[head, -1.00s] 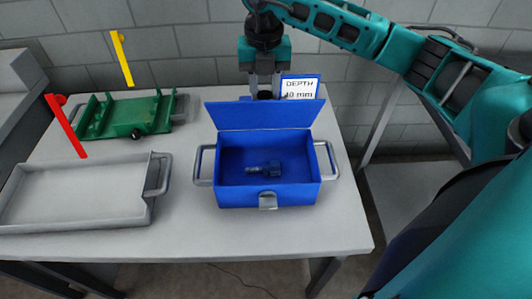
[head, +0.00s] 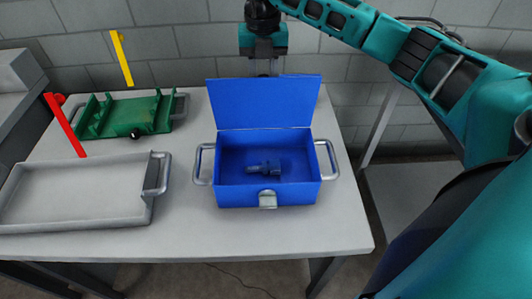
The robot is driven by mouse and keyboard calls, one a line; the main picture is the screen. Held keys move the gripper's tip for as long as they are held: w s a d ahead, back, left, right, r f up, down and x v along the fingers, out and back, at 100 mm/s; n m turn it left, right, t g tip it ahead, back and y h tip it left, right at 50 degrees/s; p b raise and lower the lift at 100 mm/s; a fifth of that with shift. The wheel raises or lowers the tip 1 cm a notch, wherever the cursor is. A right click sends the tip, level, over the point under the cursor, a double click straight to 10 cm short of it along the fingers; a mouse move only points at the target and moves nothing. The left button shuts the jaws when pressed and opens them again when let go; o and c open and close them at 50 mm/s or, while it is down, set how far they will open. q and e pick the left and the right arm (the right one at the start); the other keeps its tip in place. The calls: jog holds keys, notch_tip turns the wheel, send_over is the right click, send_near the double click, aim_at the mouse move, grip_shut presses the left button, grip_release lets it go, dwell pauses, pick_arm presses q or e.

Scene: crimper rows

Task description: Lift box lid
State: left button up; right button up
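A blue box (head: 268,194) stands on the table with a handle on each side and a grey latch at the front. Its blue lid (head: 264,103) is raised at the back, close to upright. A dark blue fitting (head: 265,168) lies inside the box. My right gripper (head: 264,67) points down at the top edge of the lid, from behind it. Its fingertips are hidden by the lid, so I cannot tell whether it touches or holds the lid. My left gripper is not in view.
A grey tray (head: 78,221) sits on the table at left. Behind it is a green fixture (head: 128,116) near a red bar (head: 66,127) and a yellow bar (head: 122,60). The table (head: 190,238) is clear in front of the box.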

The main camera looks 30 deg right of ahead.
jog(key=shift+w+d, duration=0.55)
jog(key=shift+w, duration=0.3)
jog(key=shift+w+d, duration=0.55)
jog(key=shift+w, duration=0.3)
jog(key=o, duration=0.8)
jog(key=shift+f, duration=0.1)
notch_tip(320, 180, up, 13)
jog(key=shift+s+a, duration=0.1)
